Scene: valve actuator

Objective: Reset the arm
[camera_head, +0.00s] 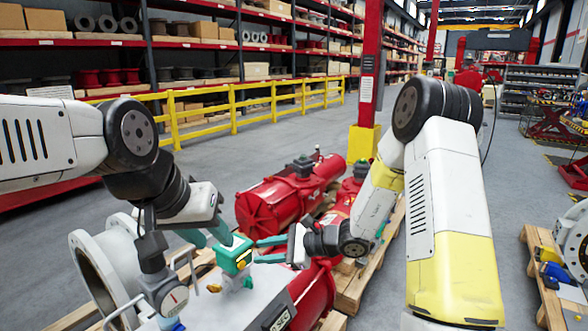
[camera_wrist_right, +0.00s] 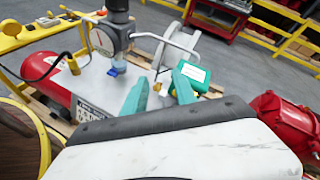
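A teal-green box-shaped device (camera_head: 234,254) with a white label and yellow knobs stands on the grey actuator body (camera_head: 240,300). It also shows in the right wrist view (camera_wrist_right: 194,74). My left gripper (camera_head: 213,241) comes down from the upper left, its teal fingers apart, close behind and left of the device. My right gripper (camera_head: 257,250) reaches in from the right. Its fingers are spread and their tips are close to the device. In the right wrist view, the device is just beyond the right-hand finger. I cannot tell whether either gripper touches it.
A round gauge (camera_head: 170,298) on a dark fitting stands left of the device. Red cylinders (camera_head: 280,202) lie behind on wooden pallets. A grey flange (camera_head: 105,268) is at the left. Yellow railing (camera_head: 232,108) and shelves line the back. Open floor is behind.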

